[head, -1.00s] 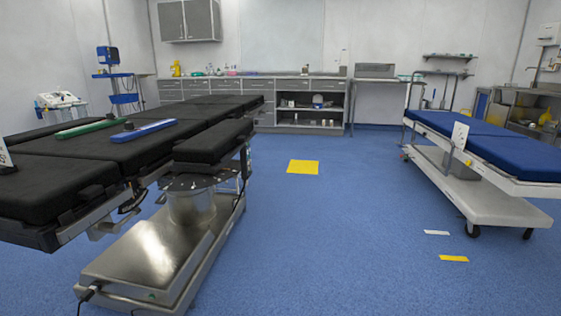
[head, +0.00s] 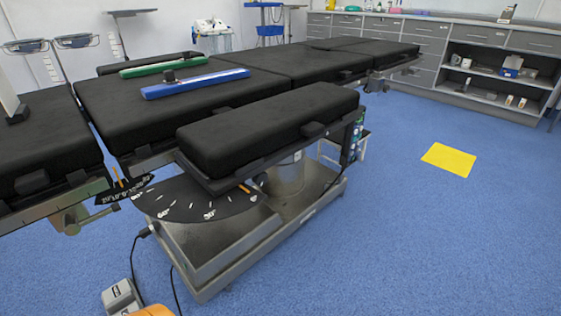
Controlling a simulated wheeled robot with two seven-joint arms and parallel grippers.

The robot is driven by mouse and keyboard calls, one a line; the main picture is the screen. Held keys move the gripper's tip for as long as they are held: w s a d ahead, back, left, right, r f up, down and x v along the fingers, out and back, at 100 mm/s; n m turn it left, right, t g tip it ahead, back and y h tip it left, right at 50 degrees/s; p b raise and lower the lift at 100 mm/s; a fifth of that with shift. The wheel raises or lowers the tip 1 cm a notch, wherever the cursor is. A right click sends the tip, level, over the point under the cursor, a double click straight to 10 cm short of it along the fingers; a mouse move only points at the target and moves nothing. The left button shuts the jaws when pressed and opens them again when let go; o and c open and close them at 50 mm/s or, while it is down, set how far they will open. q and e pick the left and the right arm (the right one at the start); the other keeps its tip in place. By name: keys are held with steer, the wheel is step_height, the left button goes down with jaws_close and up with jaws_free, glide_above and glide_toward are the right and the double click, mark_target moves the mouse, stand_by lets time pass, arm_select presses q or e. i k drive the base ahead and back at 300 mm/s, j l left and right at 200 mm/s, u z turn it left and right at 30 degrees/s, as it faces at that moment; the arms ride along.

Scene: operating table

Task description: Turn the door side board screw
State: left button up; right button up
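The black padded operating table (head: 290,62) stands across the left and middle of the head view. A separate long black side board (head: 270,125) is on its near side, with a small dark block (head: 313,129) on its edge. Below it, a dark round dial (head: 180,203) carries white angle marks and an orange pointer (head: 244,188). A smaller dial (head: 120,190) with an orange pointer sits to its left. I cannot clearly make out a screw. Neither of my grippers is in view.
A blue bar (head: 195,83) and a green bar (head: 178,65) lie on the table. The metal base (head: 250,235) stands below, with cables beside it. A grey-and-orange floor unit (head: 123,297) is at bottom left. Blue floor with a yellow mat (head: 449,160) is clear on the right.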

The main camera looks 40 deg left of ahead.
mark_target(261, 179)
steer(key=i+l+u, duration=0.1)
steer(key=i+u, duration=0.3)
steer(key=i+l+u, duration=0.1)
steer(key=u, duration=0.3)
steer(key=i+l+u, duration=0.25)
steer(key=u, duration=0.15)
steer(key=i+l+u, duration=0.2)
steer(key=l+u, duration=0.2)
steer(key=i+l+u, duration=0.15)
steer(key=l+u, duration=0.15)
steer(key=u, duration=0.15)
